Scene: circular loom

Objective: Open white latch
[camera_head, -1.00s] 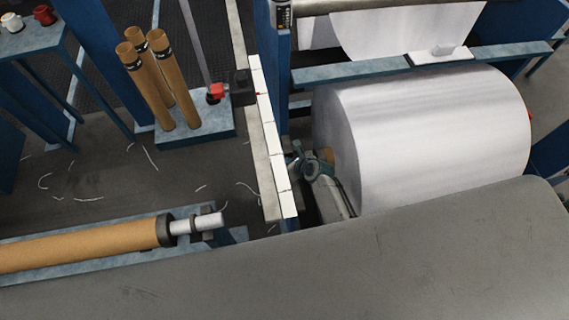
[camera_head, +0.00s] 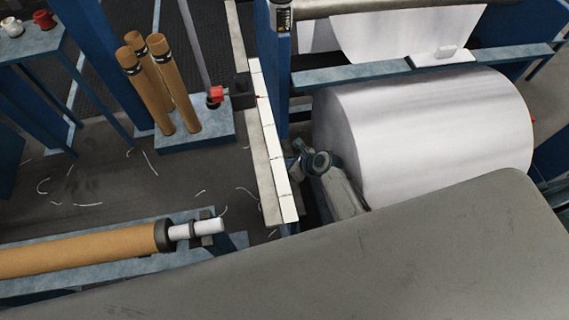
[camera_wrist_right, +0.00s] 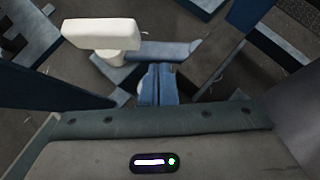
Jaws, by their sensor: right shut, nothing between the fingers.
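A white latch-like handle (camera_wrist_right: 100,34), a rounded block on a short white stem, shows at the upper left in the right wrist view. My right gripper (camera_wrist_right: 158,70) is shut, its two blue fingers side by side with nothing between them. It is below and to the right of the handle in the picture; I see no grip on it. In the head view my right arm's grey wrist part (camera_head: 319,163) is beside the left end of the white roll, and its fingertips cannot be made out. I cannot pick out the handle there. My left gripper is not in view.
The large white roll (camera_head: 425,135) is right of my wrist. A blue post and a white-tiled rail (camera_head: 268,140) stand to its left. Several brown tubes (camera_head: 150,85) stand on a blue base. A brown roll (camera_head: 80,250) lies at lower left. A grey surface (camera_head: 400,260) fills the foreground.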

